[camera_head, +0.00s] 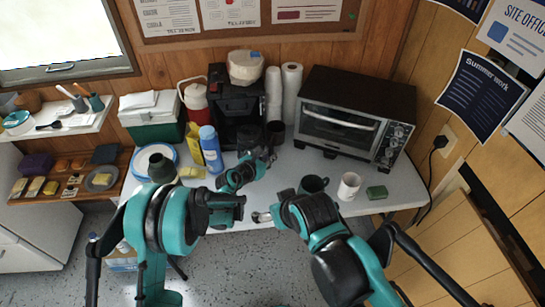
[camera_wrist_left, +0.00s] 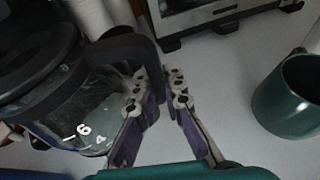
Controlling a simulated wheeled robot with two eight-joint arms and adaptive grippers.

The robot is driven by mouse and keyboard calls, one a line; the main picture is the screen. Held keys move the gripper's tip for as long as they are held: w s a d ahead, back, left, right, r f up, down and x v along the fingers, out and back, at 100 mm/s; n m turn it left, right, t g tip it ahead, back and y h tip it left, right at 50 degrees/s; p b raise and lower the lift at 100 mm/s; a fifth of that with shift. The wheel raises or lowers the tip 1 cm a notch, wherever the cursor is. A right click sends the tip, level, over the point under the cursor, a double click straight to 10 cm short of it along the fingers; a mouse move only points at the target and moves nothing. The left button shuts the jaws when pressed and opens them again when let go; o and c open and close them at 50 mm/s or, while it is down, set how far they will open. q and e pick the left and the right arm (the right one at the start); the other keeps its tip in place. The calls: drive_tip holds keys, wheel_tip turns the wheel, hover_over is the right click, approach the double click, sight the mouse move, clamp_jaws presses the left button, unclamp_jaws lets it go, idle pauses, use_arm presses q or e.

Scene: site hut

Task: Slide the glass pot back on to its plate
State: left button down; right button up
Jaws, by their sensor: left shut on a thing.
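The glass pot (camera_wrist_left: 65,112), with white level marks and a black handle (camera_wrist_left: 125,48), fills the left of the left wrist view. My left gripper (camera_wrist_left: 160,90) is shut on its handle. In the head view, my left gripper (camera_head: 264,158) is in front of the black coffee machine (camera_head: 226,92), and the pot is mostly lost against it. The machine's plate is hidden, so I cannot tell how the pot sits relative to it. My right gripper (camera_head: 262,216) is at the table's front edge, away from the pot; its jaws are too small to read.
A toaster oven (camera_head: 350,115) stands to the right, with paper rolls (camera_head: 291,92) between it and the machine. A blue canister (camera_head: 210,148) and yellow carton (camera_head: 194,143) stand left.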

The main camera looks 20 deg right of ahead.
sight(238, 142)
use_arm(q)
drive_tip(key=w, duration=0.2)
drive_tip(key=w+p, duration=0.1)
drive_tip(key=w, duration=0.5)
drive_tip(key=shift+f, duration=0.35)
drive_tip(key=shift+w+d+b, duration=0.2)
drive_tip(key=shift+w+b, duration=0.35)
drive_tip(key=shift+w, duration=2.8)
drive_tip(key=shift+f+b, duration=0.35)
drive_tip(key=shift+b, duration=0.1)
drive_tip(key=c, duration=1.6)
unclamp_jaws()
drive_tip(key=shift+o, duration=0.2)
drive_tip(key=v, duration=1.2)
drive_tip(key=shift+s, duration=0.15)
drive_tip(key=shift+a, duration=0.1)
